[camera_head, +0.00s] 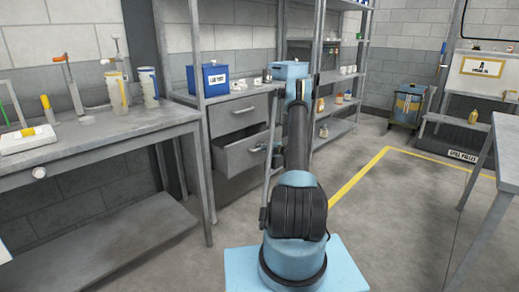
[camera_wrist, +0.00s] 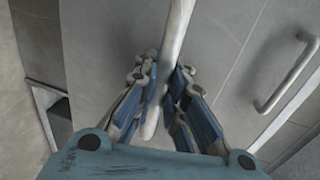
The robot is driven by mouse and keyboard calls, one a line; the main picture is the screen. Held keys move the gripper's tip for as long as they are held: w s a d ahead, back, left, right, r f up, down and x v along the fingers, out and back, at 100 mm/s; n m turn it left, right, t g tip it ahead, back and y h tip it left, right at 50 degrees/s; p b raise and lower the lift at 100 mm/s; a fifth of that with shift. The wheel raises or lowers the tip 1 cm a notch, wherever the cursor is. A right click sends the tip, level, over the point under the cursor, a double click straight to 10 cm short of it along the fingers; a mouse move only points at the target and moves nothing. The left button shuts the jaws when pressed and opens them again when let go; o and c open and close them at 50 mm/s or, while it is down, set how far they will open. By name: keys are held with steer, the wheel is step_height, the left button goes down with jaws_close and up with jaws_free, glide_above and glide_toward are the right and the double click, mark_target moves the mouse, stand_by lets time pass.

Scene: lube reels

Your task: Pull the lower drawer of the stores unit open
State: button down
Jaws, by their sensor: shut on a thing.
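The grey stores unit (camera_head: 222,170) stands under the shelving in the head view. Its lower drawer (camera_head: 240,157) sticks out partway, with a dark gap above its front. In the wrist view, my gripper (camera_wrist: 163,92) is shut on the pale bar handle of the lower drawer (camera_wrist: 174,40), with fingers on both sides of the bar. In the head view my arm hides part of the drawer front and most of the gripper. The upper drawer (camera_head: 228,115) looks closed; a second bar handle (camera_wrist: 288,78) shows at right in the wrist view.
A workbench (camera_head: 100,140) with bottles and tools stands at left. A blue tub (camera_head: 208,80) sits on top of the unit. Shelving (camera_head: 335,130) rises behind my arm. The floor at right, around the yellow line (camera_head: 358,178), is clear.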

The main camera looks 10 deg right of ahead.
steer(key=f+v, duration=0.2)
steer(key=v, duration=0.7)
steer(key=shift+s, duration=0.2)
steer(key=shift+d, duration=0.25)
steer(key=c, duration=1.6)
jaws_free()
steer(key=shift+w, duration=0.1)
steer(key=shift+c, duration=0.2)
steer(key=shift+d, duration=0.1)
steer(key=v, duration=1.1)
steer(key=shift+s, duration=0.4)
steer(key=shift+d, duration=0.15)
